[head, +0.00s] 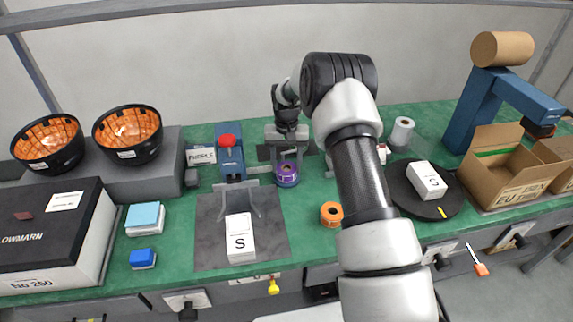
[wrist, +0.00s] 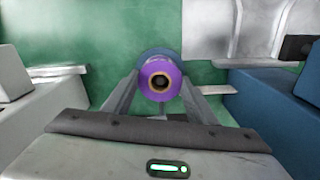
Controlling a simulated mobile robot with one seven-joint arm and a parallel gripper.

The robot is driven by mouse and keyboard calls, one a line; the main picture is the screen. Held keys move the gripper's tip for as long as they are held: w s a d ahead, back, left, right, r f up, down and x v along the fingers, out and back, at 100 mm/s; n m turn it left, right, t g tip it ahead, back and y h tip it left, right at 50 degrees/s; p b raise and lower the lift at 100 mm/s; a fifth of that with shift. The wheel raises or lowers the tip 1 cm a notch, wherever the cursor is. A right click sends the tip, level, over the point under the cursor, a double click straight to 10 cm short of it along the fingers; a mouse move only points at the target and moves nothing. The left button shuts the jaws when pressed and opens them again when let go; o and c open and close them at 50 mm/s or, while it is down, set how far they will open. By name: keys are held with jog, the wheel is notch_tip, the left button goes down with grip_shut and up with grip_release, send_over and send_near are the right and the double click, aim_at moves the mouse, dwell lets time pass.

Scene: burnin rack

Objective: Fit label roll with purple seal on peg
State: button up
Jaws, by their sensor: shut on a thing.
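The label roll with the purple seal (head: 286,174) is between the fingertips of my gripper (head: 288,156), just right of the blue stand in the head view. In the wrist view the roll (wrist: 160,80) shows its purple end with a tan core and dark hole, and a blue body behind. My gripper (wrist: 160,88) is shut on it, one grey finger on each side. The roll is above or on the green bench; I cannot tell if it touches. I cannot make out the peg; my arm hides part of the bench.
A blue stand with a red knob (head: 228,150) is close at left. A grey mat (head: 208,232) bears a white box (head: 240,238). An orange roll (head: 331,214) and a white roll (head: 402,131) stand nearby. A black turntable (head: 447,206) and open carton (head: 500,180) are at right.

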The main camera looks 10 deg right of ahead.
jog(key=o, duration=1.2)
jog(key=shift+r, duration=0.1)
jog(key=shift+r, duration=8.65)
